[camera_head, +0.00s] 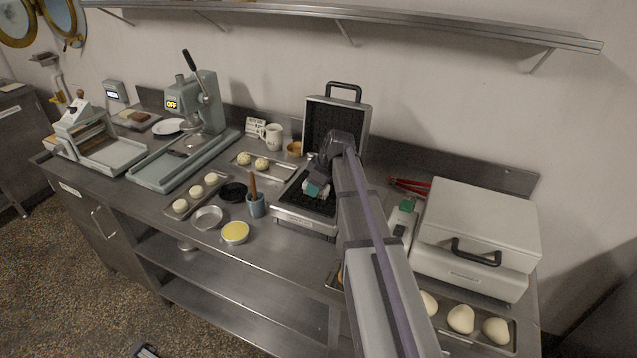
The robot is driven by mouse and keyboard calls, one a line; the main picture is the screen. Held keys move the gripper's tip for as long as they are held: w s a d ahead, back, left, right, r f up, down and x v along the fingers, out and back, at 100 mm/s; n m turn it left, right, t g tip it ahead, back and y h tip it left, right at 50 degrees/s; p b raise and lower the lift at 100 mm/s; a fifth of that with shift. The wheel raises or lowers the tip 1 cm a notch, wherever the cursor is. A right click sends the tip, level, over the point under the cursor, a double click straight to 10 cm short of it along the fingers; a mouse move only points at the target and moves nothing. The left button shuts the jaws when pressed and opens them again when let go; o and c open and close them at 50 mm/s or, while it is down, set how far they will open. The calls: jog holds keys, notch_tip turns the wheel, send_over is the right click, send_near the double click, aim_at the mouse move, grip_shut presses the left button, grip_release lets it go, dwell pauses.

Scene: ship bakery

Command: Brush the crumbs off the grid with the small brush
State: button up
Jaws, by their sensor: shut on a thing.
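The open waffle iron (304,222) stands mid-counter with its lid (336,113) raised at the back. Its dark lower grid (300,204) faces up, partly covered by my arm and gripper. My gripper (322,178) is over this grid, shut on a small teal-and-white thing (314,189), which looks like the small brush. The held thing is low over the grid; I cannot tell whether it touches. Crumbs are too small to make out.
A blue cup with a wooden handle (256,207), a yellow-filled tin (235,232) and dough trays (197,196) stand left of the iron. A closed appliance (478,233) and red-handled tongs (409,186) are right. A shelf (420,29) runs above.

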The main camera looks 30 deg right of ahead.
jog(key=shift+w+a+f, duration=0.1)
jog(key=shift+w+a, duration=0.25)
jog(key=shift+w, duration=0.15)
jog(key=shift+w+d, duration=1.1)
jog(key=shift+d, duration=0.15)
jog(key=shift+w+d, duration=0.65)
jog(key=shift+d, duration=0.25)
jog(key=shift+w+d, duration=0.65)
jog(key=shift+d, duration=0.2)
jog(key=shift+w+a, duration=0.45)
jog(key=shift+w, duration=0.15)
jog(key=shift+s+a, duration=1.25)
jog(key=shift+a, duration=0.25)
jog(key=shift+s+a, duration=1.2)
jog(key=shift+a, duration=0.3)
notch_tip(320, 180, up, 6)
jog(key=p, duration=0.5)
jog(key=shift+p, duration=0.35)
